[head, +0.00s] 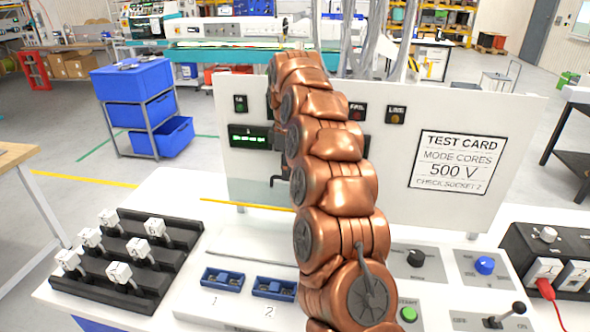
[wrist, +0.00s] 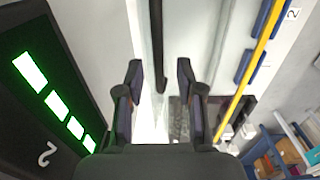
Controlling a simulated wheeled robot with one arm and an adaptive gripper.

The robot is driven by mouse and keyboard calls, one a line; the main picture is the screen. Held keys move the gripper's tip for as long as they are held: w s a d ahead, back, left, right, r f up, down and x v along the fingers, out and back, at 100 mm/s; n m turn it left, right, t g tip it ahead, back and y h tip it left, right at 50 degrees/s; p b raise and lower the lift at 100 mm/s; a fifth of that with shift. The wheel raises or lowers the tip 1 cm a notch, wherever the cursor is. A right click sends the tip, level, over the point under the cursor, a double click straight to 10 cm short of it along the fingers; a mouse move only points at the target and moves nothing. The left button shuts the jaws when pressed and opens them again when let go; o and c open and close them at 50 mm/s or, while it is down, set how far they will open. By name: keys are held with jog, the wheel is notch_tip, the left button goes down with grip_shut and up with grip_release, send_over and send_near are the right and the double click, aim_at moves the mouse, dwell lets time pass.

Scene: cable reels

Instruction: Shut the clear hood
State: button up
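The clear hood is hard to make out. A thin yellow strip (head: 250,206), which looks like its edge, runs above the bench behind the two blue sockets (head: 222,278). The strip also crosses the right of the wrist view (wrist: 245,75). A dark bar (wrist: 156,45), possibly the hood's handle, points down between my fingers in the wrist view; contact cannot be told. My gripper (wrist: 160,82) is open, its two fingers well apart with nothing clamped. In the head view my copper arm hides the gripper and part of the hood area.
A white panel (head: 400,110) with a green display (head: 250,138) and test card stands behind. A black rack (head: 125,265) with white plugs is left. Knobs and a green button (head: 408,314) are right. A black box (head: 550,255) with a red cable is far right.

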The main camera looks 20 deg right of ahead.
jog(key=shift+f, duration=0.6)
grip_shut()
dwell(0.4)
